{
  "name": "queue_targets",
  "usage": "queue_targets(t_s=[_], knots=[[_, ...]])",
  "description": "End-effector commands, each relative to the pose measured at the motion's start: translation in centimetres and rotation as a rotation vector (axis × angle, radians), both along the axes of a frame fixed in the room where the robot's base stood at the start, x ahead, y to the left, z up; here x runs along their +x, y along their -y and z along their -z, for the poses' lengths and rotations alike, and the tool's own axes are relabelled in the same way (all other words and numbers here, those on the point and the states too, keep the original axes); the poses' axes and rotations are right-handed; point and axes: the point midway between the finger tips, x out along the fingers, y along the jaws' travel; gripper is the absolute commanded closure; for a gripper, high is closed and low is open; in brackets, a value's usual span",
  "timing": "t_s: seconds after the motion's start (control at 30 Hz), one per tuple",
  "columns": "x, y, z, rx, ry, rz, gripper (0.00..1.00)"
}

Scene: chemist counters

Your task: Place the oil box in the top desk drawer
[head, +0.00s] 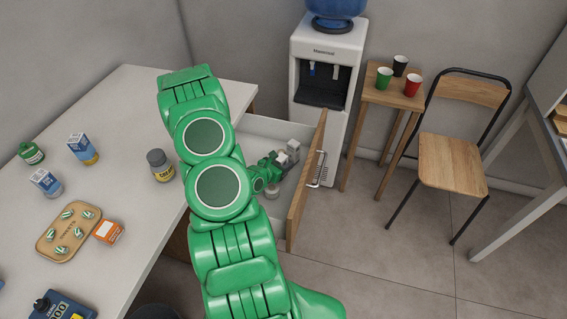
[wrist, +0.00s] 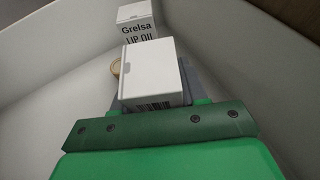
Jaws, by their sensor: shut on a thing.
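My gripper (head: 277,165) reaches down into the open desk drawer (head: 304,190), which has a wooden front and white inside walls. In the wrist view my gripper (wrist: 153,100) is shut on a small white box (wrist: 150,70) with a barcode on its lower edge. A second white box (wrist: 138,26), printed "Grelsa LIP OI…", stands just behind it in the drawer. In the head view the held box (head: 282,159) and the other box (head: 293,146) are small and close together. The held box's printed face is hidden, and I cannot tell whether it touches the drawer bottom.
A small round container (head: 272,192) is in the drawer near my gripper. The white desk (head: 130,100) bears a dark jar (head: 160,166), bottles and a wooden tray (head: 60,250). A water dispenser (head: 325,70) stands behind the drawer; a stool and chair (head: 450,165) stand to the right.

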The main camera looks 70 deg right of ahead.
Motion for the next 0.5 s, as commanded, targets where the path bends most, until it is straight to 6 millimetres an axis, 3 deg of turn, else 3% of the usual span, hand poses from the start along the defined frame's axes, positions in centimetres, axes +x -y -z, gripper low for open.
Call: queue_targets(t_s=[0.03, 0.17, 0.5], knots=[[-0.01, 0.00, -0.01, 0.000, 0.000, 0.000, 0.53], [-0.01, -0.01, 0.00, 0.000, 0.000, 0.000, 0.33], [-0.02, -0.03, -0.08, 0.000, 0.000, 0.000, 0.32]])
